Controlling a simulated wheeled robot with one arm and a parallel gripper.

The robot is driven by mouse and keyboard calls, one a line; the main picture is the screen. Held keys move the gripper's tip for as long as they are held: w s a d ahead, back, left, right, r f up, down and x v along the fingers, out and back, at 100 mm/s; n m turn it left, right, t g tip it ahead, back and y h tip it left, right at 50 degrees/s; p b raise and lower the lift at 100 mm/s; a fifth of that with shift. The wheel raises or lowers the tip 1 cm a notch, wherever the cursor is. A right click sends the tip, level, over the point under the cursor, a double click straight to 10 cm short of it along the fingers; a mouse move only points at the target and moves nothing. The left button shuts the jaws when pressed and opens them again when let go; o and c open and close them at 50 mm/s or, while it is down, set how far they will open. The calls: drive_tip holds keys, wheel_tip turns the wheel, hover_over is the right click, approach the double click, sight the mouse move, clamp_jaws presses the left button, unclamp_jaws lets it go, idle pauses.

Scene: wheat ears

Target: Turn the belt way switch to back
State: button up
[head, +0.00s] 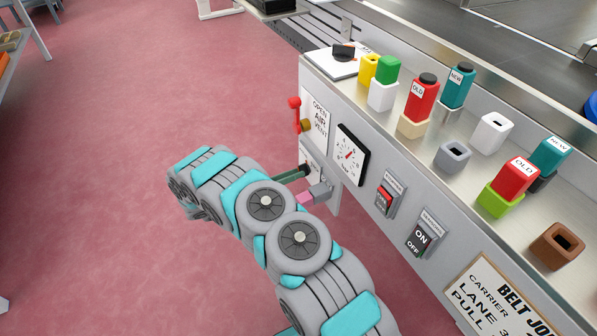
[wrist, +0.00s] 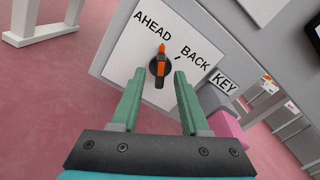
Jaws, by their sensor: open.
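The belt way switch (wrist: 160,66) is a dark round knob with an orange pointer, on a white plate (wrist: 120,62) in the wrist view. The plate reads AHEAD at the top and BACK to the right. The pointer points up, toward AHEAD. My gripper (wrist: 161,78) is open, its two green fingers on either side of the knob; I cannot tell whether they touch it. In the head view my gripper (head: 292,174) is at the panel's left end, and the switch knob cannot be made out there.
A pink piece (wrist: 224,124) under a KEY label (wrist: 223,82) is close to my right finger. A red-handled air vent valve (head: 295,114), a gauge (head: 350,155) and rocker switches (head: 384,200) are on the same panel. Pink floor lies open to the left.

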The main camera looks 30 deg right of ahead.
drive_tip(key=shift+d, duration=1)
clamp_jaws()
